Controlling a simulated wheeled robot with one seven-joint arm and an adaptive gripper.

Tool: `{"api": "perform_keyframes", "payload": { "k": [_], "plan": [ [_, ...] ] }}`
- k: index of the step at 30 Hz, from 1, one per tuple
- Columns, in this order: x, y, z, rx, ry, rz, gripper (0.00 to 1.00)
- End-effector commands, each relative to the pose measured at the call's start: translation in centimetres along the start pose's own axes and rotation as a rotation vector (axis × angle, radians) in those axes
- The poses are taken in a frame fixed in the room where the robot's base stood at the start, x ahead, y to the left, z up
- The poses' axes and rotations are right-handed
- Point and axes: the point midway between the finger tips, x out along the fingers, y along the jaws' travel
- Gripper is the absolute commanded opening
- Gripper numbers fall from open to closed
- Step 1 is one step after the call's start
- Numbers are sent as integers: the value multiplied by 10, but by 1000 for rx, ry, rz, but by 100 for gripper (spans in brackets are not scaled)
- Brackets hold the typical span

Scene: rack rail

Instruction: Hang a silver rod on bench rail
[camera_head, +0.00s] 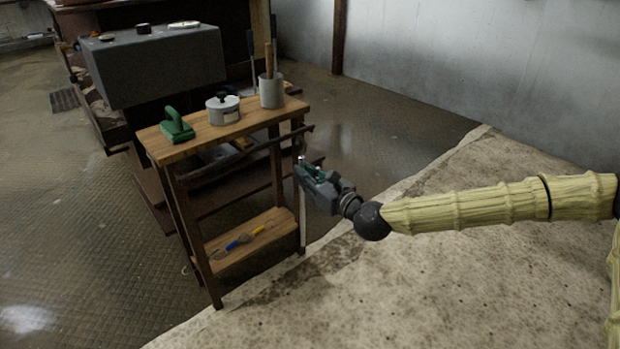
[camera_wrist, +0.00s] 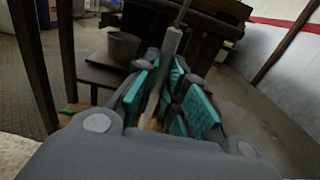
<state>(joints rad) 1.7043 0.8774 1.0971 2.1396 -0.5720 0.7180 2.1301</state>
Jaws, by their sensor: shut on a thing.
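My gripper (camera_head: 308,174) is shut on a silver rod (camera_head: 303,228), which hangs close to upright, its lower end beside the bench's lower shelf. In the wrist view the rod (camera_wrist: 170,44) runs between the teal finger pads of my gripper (camera_wrist: 168,95). The dark bench rail (camera_head: 235,156) runs along the front of the small wooden bench (camera_head: 235,126), below its top. The rod's upper end is near the right end of the rail. I cannot tell whether they touch.
A green-handled tool (camera_head: 177,128), a lidded grey pot (camera_head: 223,109) and a grey cup (camera_head: 271,92) with sticks stand on the bench top. The lower shelf (camera_head: 228,250) holds small tools. A large dark grey box (camera_head: 155,65) is behind. The floor to the right is clear.

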Motion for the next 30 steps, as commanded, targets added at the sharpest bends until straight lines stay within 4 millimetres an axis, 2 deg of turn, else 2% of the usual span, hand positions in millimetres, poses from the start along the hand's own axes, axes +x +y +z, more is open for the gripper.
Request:
{"api": "perform_keyframes", "payload": {
  "k": [30],
  "plan": [
    [54, 1, 0, 1, 0, 1, 0]
  ]
}}
